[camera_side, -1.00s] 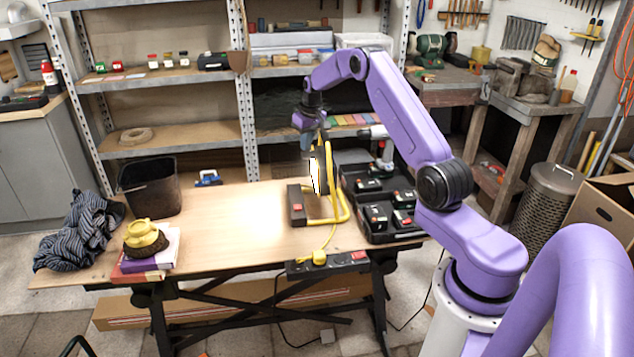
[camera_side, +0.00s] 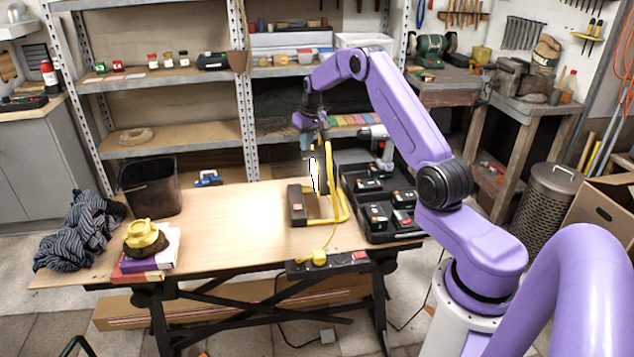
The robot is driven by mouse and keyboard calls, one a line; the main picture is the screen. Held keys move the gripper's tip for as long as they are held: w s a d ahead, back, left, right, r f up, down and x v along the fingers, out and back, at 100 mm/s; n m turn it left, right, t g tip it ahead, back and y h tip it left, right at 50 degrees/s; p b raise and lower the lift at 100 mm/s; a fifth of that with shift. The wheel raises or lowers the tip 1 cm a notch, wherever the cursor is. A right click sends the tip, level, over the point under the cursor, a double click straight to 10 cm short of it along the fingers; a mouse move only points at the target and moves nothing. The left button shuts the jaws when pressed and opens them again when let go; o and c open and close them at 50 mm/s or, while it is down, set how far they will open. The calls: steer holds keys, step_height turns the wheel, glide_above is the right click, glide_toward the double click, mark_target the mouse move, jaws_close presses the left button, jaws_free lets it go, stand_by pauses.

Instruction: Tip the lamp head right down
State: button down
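The work lamp stands on the bench with a yellow tube frame (camera_side: 345,190) and a dark base with a red switch (camera_side: 297,205). Its lamp head (camera_side: 315,174) is seen nearly edge-on, with a bright white face turned to the left, and it lights the bench top there. My gripper (camera_side: 312,140) is at the top of the lamp head, pointing down. The fingers are small and overlap the lamp frame, so I cannot tell whether they are open or shut, or whether they touch the head.
A black tray (camera_side: 385,215) with batteries and a drill (camera_side: 379,145) is close on the right of the lamp. A power strip (camera_side: 327,263) is at the front edge. A black bin (camera_side: 151,186), a striped cloth (camera_side: 82,228) and books (camera_side: 150,256) are on the left. The bench middle is clear.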

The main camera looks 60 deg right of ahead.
mark_target(305, 154)
steer(key=shift+f, duration=0.1)
steer(key=shift+w+a+f, duration=0.15)
steer(key=shift+w+f, duration=0.05)
steer(key=shift+f, duration=0.65)
steer(key=shift+s+f, duration=0.15)
steer(key=shift+f, duration=1.4)
steer(key=shift+w+a+r, duration=0.1)
steer(key=shift+w+r, duration=0.1)
steer(key=shift+r, duration=1)
steer(key=shift+w+a+r, duration=0.1)
steer(key=shift+w+r, duration=0.05)
steer(key=shift+r, duration=3.35)
steer(key=shift+a, duration=0.1)
